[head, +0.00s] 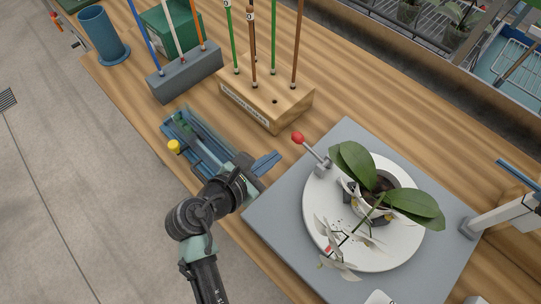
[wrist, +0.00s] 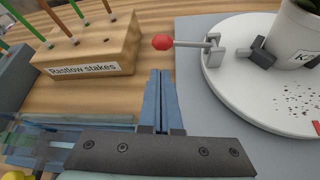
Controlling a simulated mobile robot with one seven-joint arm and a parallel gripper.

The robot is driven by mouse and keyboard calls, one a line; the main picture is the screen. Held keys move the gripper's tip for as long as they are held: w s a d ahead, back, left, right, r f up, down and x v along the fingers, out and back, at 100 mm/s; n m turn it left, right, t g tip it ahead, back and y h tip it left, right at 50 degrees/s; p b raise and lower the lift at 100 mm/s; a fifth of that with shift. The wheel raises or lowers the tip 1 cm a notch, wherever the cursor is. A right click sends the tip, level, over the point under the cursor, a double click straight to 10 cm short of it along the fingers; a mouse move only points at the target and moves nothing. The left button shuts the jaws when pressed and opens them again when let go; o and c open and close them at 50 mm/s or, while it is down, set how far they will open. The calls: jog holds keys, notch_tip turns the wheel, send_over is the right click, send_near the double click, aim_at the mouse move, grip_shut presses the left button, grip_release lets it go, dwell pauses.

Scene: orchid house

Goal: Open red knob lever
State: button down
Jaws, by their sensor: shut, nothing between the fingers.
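The red knob lever (head: 298,138) is a red ball on a short metal rod, fixed to a small bracket at the left rim of the white round turntable (head: 315,199). In the wrist view the red knob (wrist: 162,42) sticks out leftward from its bracket, just beyond and above my fingertips. My gripper (head: 268,160) is shut and empty, its blue fingers together. It also shows in the wrist view (wrist: 160,75), pointing toward the knob, with a visible gap between them. A potted orchid (head: 380,185) stands on the turntable.
The turntable sits on a grey board (head: 270,214). A wooden stake block (head: 265,98) labelled "Rastlow stakes" and a grey stake rack (head: 187,72) stand behind my gripper. A blue tray (head: 180,122) with a yellow knob lies left. Bare wood shows between block and board.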

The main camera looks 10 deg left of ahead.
aim_at(309, 148)
jog(key=x, duration=0.7)
jog(key=shift+w, duration=0.1)
jog(key=shift+w+r, duration=0.1)
jog(key=shift+w, duration=0.05)
jog(key=shift+s+r, duration=0.15)
jog(key=shift+s, duration=0.05)
jog(key=shift+r+m, duration=0.1)
jog(key=shift+m, duration=0.2)
